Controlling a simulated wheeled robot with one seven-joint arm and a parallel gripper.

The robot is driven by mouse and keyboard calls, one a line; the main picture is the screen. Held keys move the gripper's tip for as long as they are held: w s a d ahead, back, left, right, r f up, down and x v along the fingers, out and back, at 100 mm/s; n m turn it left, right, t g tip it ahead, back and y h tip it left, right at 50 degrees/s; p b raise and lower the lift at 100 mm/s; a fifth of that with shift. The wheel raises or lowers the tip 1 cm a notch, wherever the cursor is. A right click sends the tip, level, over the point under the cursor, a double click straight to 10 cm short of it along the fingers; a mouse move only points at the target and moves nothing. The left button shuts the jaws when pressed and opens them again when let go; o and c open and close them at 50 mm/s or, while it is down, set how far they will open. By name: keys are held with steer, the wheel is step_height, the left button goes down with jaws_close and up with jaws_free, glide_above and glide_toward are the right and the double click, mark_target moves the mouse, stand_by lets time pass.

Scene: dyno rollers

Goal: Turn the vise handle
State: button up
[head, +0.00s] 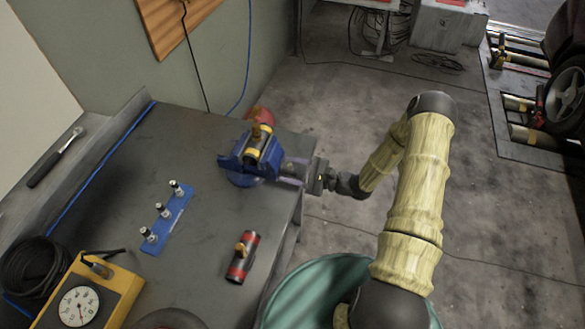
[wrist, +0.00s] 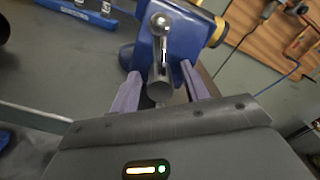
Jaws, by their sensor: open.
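The blue vise (head: 236,163) is mounted at the right edge of the grey workbench, with a yellow-banded cylinder (head: 263,142) standing in its jaws. My gripper (head: 293,172) reaches in from the right at the vise's screw end. My gripper (wrist: 160,72) is open, with one purple-grey finger on each side of the screw end and lower bar. Contact cannot be told.
On the workbench (head: 112,225) are a blue strip with several metal fittings (head: 167,217), a red-and-black cylinder (head: 243,257), a yellow gauge box (head: 92,293) and a coiled black cable (head: 33,268). A teal round bin (head: 305,291) stands below the arm.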

steer(key=c, duration=1)
steer(key=shift+m, duration=0.5)
steer(key=m, duration=0.3)
steer(key=shift+w+d, duration=0.1)
steer(key=m, duration=0.6)
steer(key=shift+m+p, duration=0.35)
steer(key=shift+m, duration=0.05)
steer(key=m, duration=0.4)
steer(key=shift+p, duration=0.3)
steer(key=m, duration=0.5)
steer(key=shift+m, duration=0.4)
steer(key=shift+f, duration=0.1)
